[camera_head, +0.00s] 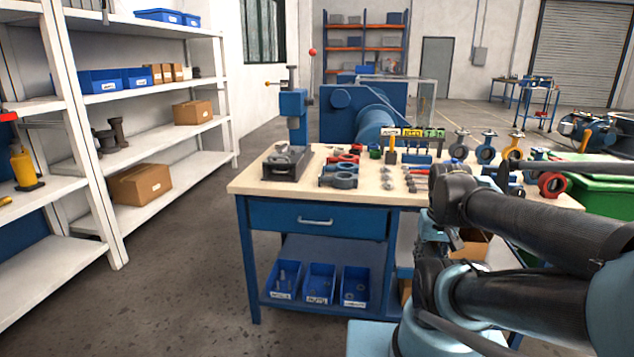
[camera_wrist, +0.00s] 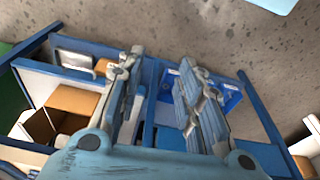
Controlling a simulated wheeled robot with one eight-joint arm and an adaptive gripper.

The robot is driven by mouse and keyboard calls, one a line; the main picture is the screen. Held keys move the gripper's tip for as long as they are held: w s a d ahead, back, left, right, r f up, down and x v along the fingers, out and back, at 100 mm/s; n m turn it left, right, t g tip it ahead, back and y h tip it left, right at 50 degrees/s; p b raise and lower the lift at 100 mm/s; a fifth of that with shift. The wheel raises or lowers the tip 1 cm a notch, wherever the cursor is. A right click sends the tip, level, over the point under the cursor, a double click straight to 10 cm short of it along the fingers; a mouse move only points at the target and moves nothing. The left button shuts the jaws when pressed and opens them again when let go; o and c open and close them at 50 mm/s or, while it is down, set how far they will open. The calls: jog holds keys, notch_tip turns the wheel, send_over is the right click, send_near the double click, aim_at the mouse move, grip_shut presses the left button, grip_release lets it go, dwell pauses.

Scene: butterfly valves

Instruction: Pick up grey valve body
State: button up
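Several valve bodies stand upright along the back right of the workbench (camera_head: 262,182) in the head view. A grey one with a round bore (camera_head: 486,152) stands between a bluish one (camera_head: 459,147) and a yellow one (camera_head: 514,149). No valve body shows in the wrist view. My arm hides part of the bench's right side.
Red clamps and small parts cover the bench middle. Labelled blue bins (camera_head: 320,283) sit on the lower shelf. A cardboard box (camera_wrist: 72,103) is near my gripper. White shelving (camera_head: 95,215) lines the left; floor between is clear.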

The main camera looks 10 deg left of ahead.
aim_at(343, 177)
jog(key=shift+w+a, duration=0.25)
jog(key=shift+w, duration=0.2)
